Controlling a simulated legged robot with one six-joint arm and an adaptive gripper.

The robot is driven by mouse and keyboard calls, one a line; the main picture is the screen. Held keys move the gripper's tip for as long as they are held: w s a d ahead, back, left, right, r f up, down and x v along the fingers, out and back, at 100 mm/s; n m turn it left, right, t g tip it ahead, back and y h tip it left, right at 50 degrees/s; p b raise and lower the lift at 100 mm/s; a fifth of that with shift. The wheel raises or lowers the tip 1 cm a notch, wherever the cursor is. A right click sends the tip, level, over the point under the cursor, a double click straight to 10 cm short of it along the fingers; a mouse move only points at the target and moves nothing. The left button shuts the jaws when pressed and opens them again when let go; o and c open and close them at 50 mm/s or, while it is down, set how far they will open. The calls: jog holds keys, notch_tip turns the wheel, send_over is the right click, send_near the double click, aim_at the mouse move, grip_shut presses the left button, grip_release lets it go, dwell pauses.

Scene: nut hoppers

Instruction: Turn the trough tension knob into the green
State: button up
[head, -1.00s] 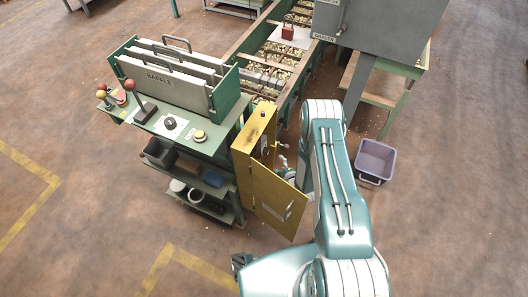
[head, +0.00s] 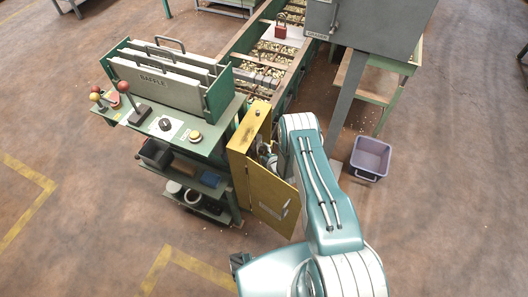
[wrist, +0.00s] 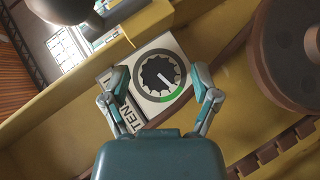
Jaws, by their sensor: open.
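The tension knob (wrist: 160,74) is black and scalloped, with a white pointer line slanting to the lower right. It sits on a pale square plate with a green arc (wrist: 174,97) along its lower right edge. A label (wrist: 131,114) beside it reads "TEN", with the rest hidden. My gripper (wrist: 160,78) is open, one finger on each side of the knob; whether either touches it I cannot tell. In the head view my gripper (head: 268,155) is at the opening of the yellow cabinet (head: 240,150), largely hidden; the knob is not visible there.
The yellow cabinet door (head: 272,200) stands open beside my arm. A green bench (head: 203,147) left of it carries levers, another black knob (head: 165,124) and baffles (head: 160,82). In the wrist view a large dark wheel (wrist: 285,55) is close right of the gripper. A purple bin (head: 370,158) stands right.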

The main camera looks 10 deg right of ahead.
grip_shut()
jog(key=shift+m+g+y, duration=0.4)
jog(key=shift+m+g, duration=0.4)
jog(key=shift+g, duration=0.2)
grip_release()
jog(key=v, duration=1.2)
